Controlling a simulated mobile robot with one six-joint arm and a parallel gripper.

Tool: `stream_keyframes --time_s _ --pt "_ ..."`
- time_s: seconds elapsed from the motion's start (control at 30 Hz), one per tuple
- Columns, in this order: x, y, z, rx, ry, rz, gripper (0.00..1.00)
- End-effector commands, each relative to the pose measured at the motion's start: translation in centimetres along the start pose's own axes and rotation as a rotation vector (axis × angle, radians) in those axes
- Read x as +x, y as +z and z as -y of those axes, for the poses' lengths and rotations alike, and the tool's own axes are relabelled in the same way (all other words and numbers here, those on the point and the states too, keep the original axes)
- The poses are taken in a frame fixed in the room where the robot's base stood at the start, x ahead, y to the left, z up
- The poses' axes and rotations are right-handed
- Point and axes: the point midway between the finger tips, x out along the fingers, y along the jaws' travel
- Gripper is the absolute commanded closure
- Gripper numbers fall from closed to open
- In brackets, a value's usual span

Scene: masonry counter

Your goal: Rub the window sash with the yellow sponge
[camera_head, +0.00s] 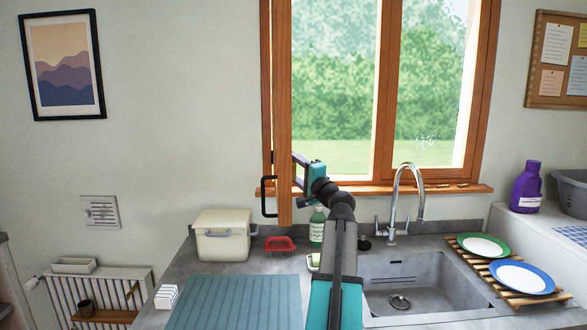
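The wooden window (386,90) is at upper centre. One sash (282,90) stands swung inward, seen nearly edge-on, with a black handle (264,195) low on its left side. My gripper (299,180) is at the lower part of this sash, just right of it in the picture, pointing left. Its fingertips are small and partly hidden, so whether it is open or holds anything is unclear. I cannot make out a yellow sponge for certain. A small pale yellow-green item (313,262) lies on the counter, partly hidden by my arm.
A tap (419,188) rises behind the sink (405,275). Plates (522,277) lie on a rack at right. Pale marks show on the right pane (427,140).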

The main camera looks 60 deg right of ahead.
Motion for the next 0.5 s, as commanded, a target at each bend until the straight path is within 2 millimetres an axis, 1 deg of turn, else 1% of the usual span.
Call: stream_keyframes --time_s 0.3,0.5 --pt "0.5 0.1 1.7 0.001 -0.001 0.0 0.74" --pt "0.5 0.1 1.8 0.0 -0.001 0.0 0.74"
